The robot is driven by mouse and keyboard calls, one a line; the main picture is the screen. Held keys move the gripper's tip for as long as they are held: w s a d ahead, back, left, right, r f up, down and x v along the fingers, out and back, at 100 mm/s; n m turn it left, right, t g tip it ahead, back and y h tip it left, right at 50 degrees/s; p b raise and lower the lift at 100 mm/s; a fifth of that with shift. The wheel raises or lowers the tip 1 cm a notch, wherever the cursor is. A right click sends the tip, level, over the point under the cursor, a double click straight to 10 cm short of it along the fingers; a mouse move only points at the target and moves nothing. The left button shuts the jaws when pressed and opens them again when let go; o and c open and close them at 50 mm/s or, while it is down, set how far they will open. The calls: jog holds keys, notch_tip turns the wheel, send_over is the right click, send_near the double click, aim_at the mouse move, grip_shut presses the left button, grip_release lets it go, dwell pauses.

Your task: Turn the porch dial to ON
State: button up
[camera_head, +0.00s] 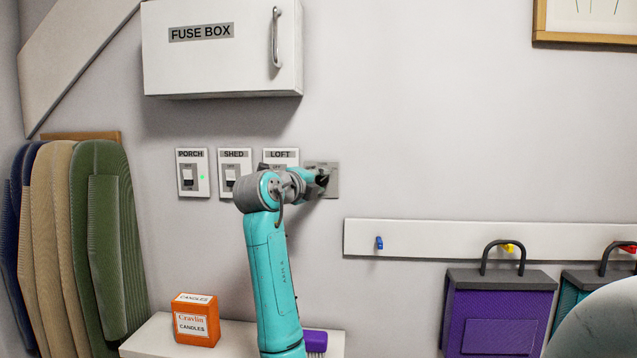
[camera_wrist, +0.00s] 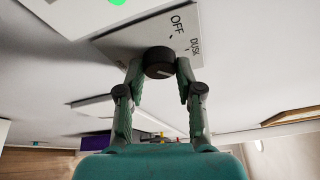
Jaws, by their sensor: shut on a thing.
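A round black dial (camera_wrist: 158,62) sits on a pale wall plate (camera_wrist: 124,40) marked OFF and DUSK in the wrist view. A light pointer line shows on its face; I cannot tell which mark it points to. My gripper (camera_wrist: 160,74) is shut on the dial, one finger on each side. In the head view the gripper (camera_head: 321,180) is at the grey plate (camera_head: 333,169) right of the LOFT switch and hides the dial. The PORCH plate (camera_head: 204,161) at the far left of the row bears a rocker switch (camera_head: 187,177) and a lit green light.
The SHED switch (camera_head: 231,172) and LOFT switch (camera_head: 281,154) stand close left of the dial plate. A fuse box (camera_head: 215,60) juts out above. A hook rail (camera_head: 420,238) with bags is at lower right. An orange candle box (camera_head: 196,320) stands on a white ledge below.

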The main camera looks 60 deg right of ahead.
jog(key=o, duration=1.2)
jog(key=shift+c, duration=0.2)
jog(key=a, duration=1.2)
jog(key=shift+w+r, duration=0.15)
jog(key=shift+r, duration=0.2)
